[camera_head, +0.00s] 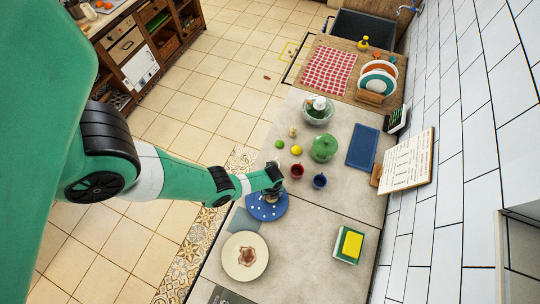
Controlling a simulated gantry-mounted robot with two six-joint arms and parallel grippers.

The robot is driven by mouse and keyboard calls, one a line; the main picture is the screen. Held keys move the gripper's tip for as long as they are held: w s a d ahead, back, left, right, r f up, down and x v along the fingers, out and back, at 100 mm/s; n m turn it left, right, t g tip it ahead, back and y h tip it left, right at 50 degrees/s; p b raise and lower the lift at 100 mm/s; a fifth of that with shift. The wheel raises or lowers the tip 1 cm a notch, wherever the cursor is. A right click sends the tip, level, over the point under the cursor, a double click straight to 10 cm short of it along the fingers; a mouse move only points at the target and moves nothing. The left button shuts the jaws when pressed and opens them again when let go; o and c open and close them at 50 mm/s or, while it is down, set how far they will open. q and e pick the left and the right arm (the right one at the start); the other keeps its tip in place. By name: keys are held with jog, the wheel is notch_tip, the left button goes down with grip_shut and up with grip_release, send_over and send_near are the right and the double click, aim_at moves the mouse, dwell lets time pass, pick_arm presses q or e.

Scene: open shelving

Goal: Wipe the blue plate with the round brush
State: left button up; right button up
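The blue plate (259,212) lies on the grey counter near its left edge, with several small white bits on it. My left gripper (272,188) reaches in from the left and is over the plate's upper right part. A small pale brown thing (271,198) shows under its fingertips, against the plate; it looks like the round brush held in the gripper. The fingers hide most of it, and I cannot tell whether it touches the plate. My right gripper is not in view.
A cream plate (233,257) with a brown stain lies in front of the blue plate. A red mug (297,171), a blue mug (319,181) and a green pot (324,148) stand behind. The counter's middle front is clear.

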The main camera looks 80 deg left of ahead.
pick_arm(q)
jog(key=shift+w+d+f+b, duration=0.15)
jog(key=shift+w+d, duration=0.2)
jog(key=shift+w, duration=0.2)
jog(key=shift+w+d+r+b, duration=0.15)
jog(key=shift+w+d, duration=0.15)
jog(key=shift+w, duration=0.25)
jog(key=shift+f, duration=0.1)
notch_tip(320, 180, up, 3)
jog(key=p, duration=0.3)
